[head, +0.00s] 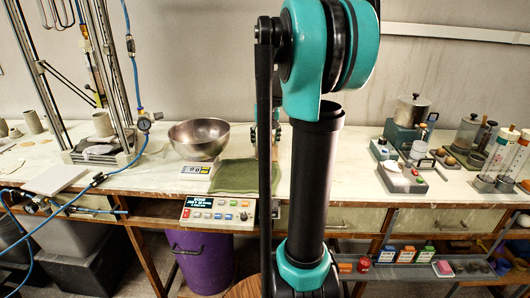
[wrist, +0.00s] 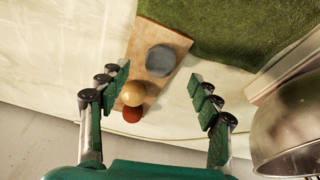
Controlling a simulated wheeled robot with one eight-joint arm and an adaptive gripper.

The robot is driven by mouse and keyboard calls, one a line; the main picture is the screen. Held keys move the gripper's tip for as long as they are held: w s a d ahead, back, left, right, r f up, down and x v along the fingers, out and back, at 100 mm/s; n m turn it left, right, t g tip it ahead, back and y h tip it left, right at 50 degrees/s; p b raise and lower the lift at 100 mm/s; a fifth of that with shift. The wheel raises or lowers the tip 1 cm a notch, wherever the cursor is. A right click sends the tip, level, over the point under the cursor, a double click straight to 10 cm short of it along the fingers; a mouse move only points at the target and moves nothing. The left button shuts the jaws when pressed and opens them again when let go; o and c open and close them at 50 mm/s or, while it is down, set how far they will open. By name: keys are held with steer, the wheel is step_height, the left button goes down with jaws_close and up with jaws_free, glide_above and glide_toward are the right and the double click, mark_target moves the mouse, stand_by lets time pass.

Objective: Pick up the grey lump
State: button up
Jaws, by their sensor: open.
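The grey lump (wrist: 161,60) is round and lies on a small wooden board (wrist: 143,44) in the wrist view. A tan ball (wrist: 133,93) and an orange-red ball (wrist: 132,114) lie at the board's lower end, apart from the lump. My gripper (wrist: 158,82) is open, with one finger on each side of the board in the picture. The lump shows between and slightly beyond the fingertips, and nothing is held. I cannot tell the height of the fingers above it. In the head view my arm hides the lump and most of the gripper.
A green cloth (wrist: 235,35) lies beside the board, and a metal bowl (wrist: 298,125) stands to the right in the wrist view. In the head view the bowl (head: 199,139), a scale (head: 196,170) and a control panel (head: 217,212) are left of my arm. Equipment (head: 408,115) stands at right.

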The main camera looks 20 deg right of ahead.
mark_target(265, 147)
steer(key=x, duration=0.4)
steer(key=shift+s+f, duration=0.15)
steer(key=shift+f, duration=0.15)
steer(key=c, duration=1.3)
